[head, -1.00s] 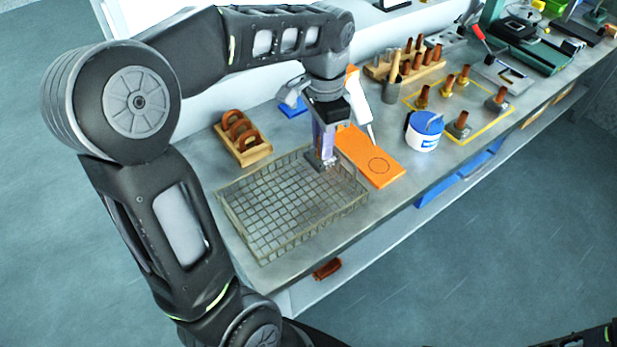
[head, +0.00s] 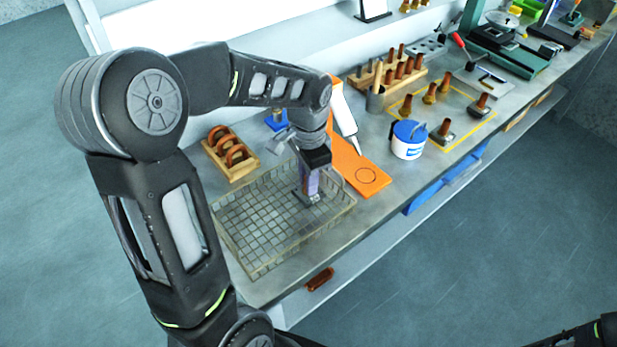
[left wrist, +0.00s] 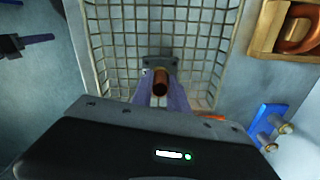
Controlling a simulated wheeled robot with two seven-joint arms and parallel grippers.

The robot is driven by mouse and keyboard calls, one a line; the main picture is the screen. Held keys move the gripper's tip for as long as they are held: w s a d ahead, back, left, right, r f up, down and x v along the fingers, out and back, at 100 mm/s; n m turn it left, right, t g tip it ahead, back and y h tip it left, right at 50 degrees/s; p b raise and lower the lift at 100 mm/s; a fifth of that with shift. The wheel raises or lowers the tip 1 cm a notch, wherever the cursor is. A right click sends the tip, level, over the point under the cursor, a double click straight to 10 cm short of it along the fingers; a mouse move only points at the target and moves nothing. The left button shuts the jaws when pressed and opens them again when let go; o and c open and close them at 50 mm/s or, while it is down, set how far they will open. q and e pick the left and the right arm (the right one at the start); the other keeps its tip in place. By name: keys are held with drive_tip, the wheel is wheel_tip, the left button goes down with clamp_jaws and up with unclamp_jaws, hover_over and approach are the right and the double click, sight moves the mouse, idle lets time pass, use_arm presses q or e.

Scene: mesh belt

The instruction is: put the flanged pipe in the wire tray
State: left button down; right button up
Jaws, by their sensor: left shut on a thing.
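The wire tray (head: 232,250) is a shallow mesh basket on the bench, and its mesh (left wrist: 112,40) fills the middle of the left wrist view. My left gripper (head: 310,182) points down over the right part of the tray. In the left wrist view it is shut on the flanged pipe (left wrist: 160,80), whose copper end shows between the fingers. The pipe's grey square flange (head: 308,198) is below the fingertips, within the tray's outline. I cannot tell whether it touches the mesh floor. My right gripper is not in view.
A wooden rack with copper rings (head: 232,155) stands behind the tray. An orange board (head: 365,180) lies close to its right. A blue-lidded white tub (head: 408,140) and several flanged pipes in a yellow outline (head: 446,135) stand farther right. The bench front edge is near the tray.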

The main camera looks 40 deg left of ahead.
use_arm(q)
drive_tip(key=shift+f, duration=0.1)
drive_tip(key=c, duration=1.3)
unclamp_jaws()
wheel_tip(320, 180, up, 12)
drive_tip(key=shift+r+b, duration=0.2)
drive_tip(key=shift+b, duration=0.25)
